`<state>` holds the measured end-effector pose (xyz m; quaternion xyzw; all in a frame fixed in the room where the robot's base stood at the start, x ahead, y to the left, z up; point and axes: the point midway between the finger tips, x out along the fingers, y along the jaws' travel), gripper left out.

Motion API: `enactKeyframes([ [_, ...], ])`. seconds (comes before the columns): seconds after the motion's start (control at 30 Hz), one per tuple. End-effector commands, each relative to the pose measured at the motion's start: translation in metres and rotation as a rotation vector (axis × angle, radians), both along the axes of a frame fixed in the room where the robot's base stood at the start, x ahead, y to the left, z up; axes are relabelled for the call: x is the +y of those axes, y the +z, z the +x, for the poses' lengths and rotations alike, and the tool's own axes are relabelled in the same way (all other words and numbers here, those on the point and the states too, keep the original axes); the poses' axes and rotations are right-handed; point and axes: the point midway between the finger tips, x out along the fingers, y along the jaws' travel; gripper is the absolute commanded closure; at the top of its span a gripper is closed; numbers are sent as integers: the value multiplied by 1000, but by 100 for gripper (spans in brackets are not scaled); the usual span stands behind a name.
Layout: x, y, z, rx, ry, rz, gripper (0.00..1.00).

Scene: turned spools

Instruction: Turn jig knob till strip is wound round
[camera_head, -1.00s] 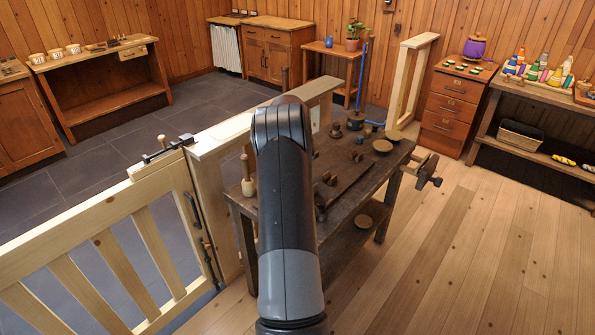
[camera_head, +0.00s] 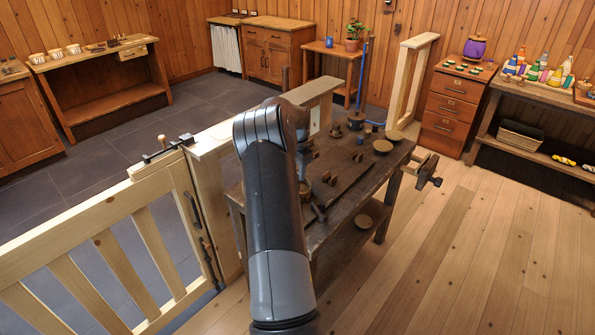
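The dark workbench (camera_head: 383,178) carries what looks like the jig (camera_head: 345,188), a long dark bar with small round brown pieces (camera_head: 329,178) beside it. A dark T-shaped piece (camera_head: 318,212) at the bar's near end may be its knob. I cannot make out the strip at this size. My arm covers the left part of the bench. A grey part of my arm's end (camera_head: 304,170) shows just right of the arm, low over the bench near the jig. The fingers are hidden or too small to tell, so I cannot see whether they touch anything.
Round brown discs (camera_head: 382,146) lie at the bench's back right, and a vise (camera_head: 428,172) juts from its right end. A pale gate (camera_head: 110,258) and post stand at left. A drawer cabinet (camera_head: 454,108) is behind at right. The wooden floor at right is clear.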

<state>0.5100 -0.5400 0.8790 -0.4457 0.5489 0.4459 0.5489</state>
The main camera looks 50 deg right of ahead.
Motion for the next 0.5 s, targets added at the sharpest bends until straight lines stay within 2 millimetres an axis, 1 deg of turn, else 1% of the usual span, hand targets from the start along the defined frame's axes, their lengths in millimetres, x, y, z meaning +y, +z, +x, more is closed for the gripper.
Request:
enactKeyframes([
  [0.2, 0, 0, 1, -1, -147, -2, 86],
  [0.5, 0, 0, 1, -3, -259, -2, 86],
])
